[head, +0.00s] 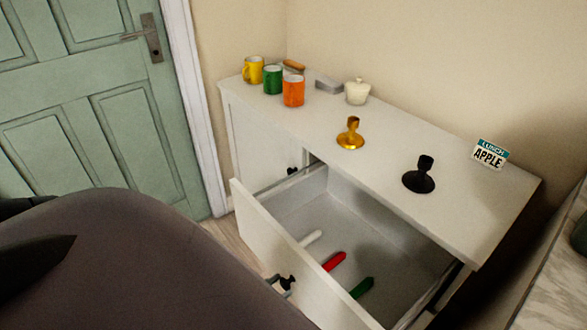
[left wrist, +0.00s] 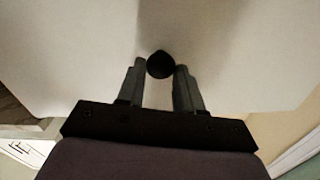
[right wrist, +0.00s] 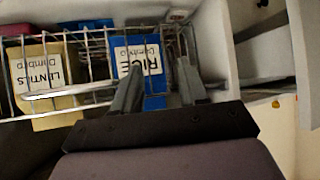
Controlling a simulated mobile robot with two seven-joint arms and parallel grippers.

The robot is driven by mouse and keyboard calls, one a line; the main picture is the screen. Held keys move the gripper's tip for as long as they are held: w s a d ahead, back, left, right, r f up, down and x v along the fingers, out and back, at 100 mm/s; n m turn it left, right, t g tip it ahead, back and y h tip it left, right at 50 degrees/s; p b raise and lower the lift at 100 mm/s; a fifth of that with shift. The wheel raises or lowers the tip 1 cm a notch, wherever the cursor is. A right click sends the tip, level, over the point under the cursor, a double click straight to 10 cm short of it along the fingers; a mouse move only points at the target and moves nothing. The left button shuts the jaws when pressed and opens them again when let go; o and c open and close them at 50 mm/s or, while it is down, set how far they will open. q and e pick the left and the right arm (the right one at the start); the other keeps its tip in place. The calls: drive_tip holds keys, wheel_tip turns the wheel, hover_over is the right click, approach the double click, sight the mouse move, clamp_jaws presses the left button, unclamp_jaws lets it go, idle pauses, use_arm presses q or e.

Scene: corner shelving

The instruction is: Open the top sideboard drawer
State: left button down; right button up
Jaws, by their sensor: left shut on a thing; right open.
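The white sideboard (head: 440,212) stands against the wall. Its top drawer (head: 257,222) is pulled well out, with its grey inside showing. In the drawer lie a white candle-like stick (head: 312,238), a red one (head: 334,261) and a green one (head: 361,288). My left gripper (left wrist: 160,70) is shut on the dark round drawer knob (left wrist: 160,62), which sits between its fingers. In the head view, the knob (head: 288,282) shows at the drawer front, with my arm covering much of the lower left. My right gripper (right wrist: 157,82) is open, away from the sideboard drawer.
On the sideboard top stand yellow (head: 253,70), green (head: 273,79) and orange mugs (head: 293,91), a white lidded pot (head: 357,92), gold (head: 350,135) and black (head: 420,177) candleholders and a sign (head: 490,155). The right wrist view shows a wire basket (right wrist: 88,98) of food boxes.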

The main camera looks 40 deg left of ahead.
use_arm(q)
drive_tip(key=shift+s+a, duration=0.15)
drive_tip(key=shift+s, duration=0.95)
drive_tip(key=c, duration=0.7)
unclamp_jaws()
drive_tip(key=shift+c, duration=0.2)
drive_tip(key=s+a, duration=0.1)
drive_tip(key=s, duration=0.6)
